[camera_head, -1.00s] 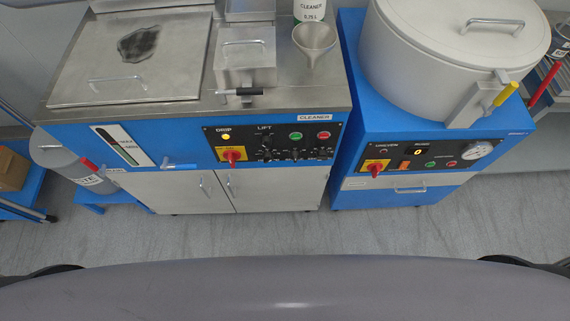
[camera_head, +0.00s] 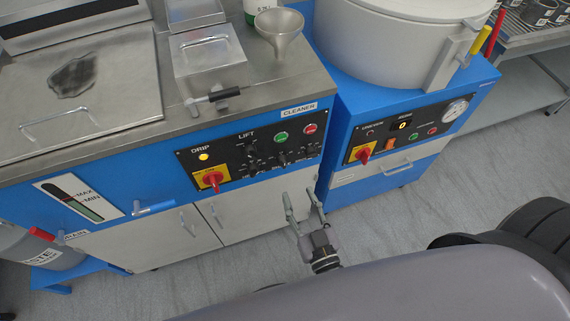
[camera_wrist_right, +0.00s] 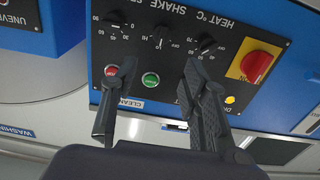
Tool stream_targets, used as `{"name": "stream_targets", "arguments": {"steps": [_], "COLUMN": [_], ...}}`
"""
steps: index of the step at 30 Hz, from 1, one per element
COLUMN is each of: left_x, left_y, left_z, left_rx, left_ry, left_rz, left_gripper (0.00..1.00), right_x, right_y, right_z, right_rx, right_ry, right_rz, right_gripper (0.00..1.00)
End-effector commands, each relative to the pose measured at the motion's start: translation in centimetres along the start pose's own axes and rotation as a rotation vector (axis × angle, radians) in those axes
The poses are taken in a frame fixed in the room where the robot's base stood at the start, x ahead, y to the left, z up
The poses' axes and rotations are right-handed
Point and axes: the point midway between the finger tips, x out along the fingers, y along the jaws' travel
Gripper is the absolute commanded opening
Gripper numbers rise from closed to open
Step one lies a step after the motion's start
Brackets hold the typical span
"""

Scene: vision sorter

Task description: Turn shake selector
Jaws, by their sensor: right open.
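The black control panel (camera_head: 262,151) is on the front of the blue cleaner machine. Its lower row of small black knobs includes a middle one (camera_head: 282,158), which I take to be the shake selector. In the right wrist view the SHAKE lettering shows near the top, and the selector knob (camera_wrist_right: 160,36) sits between two other black knobs. My right gripper (camera_head: 300,195) is open and empty, below the panel in front of the cabinet doors. In the wrist view its two fingers (camera_wrist_right: 160,66) are apart, pointing toward the panel, with the selector in line between them. My left gripper is not in view.
A red rotary switch (camera_head: 212,179) on yellow is at the panel's left; green (camera_head: 281,138) and red (camera_head: 310,129) buttons are above the knobs. A metal funnel (camera_head: 279,32) stands on top. A second blue machine (camera_head: 400,135) is at the right.

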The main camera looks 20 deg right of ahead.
Motion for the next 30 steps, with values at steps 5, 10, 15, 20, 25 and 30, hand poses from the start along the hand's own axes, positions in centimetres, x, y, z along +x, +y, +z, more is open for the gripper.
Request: {"name": "stream_targets", "arguments": {"steps": [5,10,15,20,25,30], "left_x": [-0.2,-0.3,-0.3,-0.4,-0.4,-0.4], "left_y": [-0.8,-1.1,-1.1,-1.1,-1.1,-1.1], "left_z": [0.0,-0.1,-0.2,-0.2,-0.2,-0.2], "left_rx": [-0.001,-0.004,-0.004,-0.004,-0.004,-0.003], "left_ry": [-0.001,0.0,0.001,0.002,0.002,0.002], "left_rz": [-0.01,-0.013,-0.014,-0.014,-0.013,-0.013], "left_gripper": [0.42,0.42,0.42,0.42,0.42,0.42], "right_x": [4.2,7.5,9.7,10.5,10.6,10.6], "right_y": [0.0,0.0,0.0,0.0,0.0,0.0], "right_z": [-0.1,0.0,0.1,0.1,0.1,0.1], "right_rx": [-0.001,0.0,0.0,0.0,0.0,0.0], "right_ry": [0.002,0.0,-0.002,-0.003,-0.003,-0.003], "right_rz": [0.001,0.0,0.0,0.0,0.0,0.0], "right_gripper": [0.41,0.41,0.41,0.41,0.41,0.37]}}
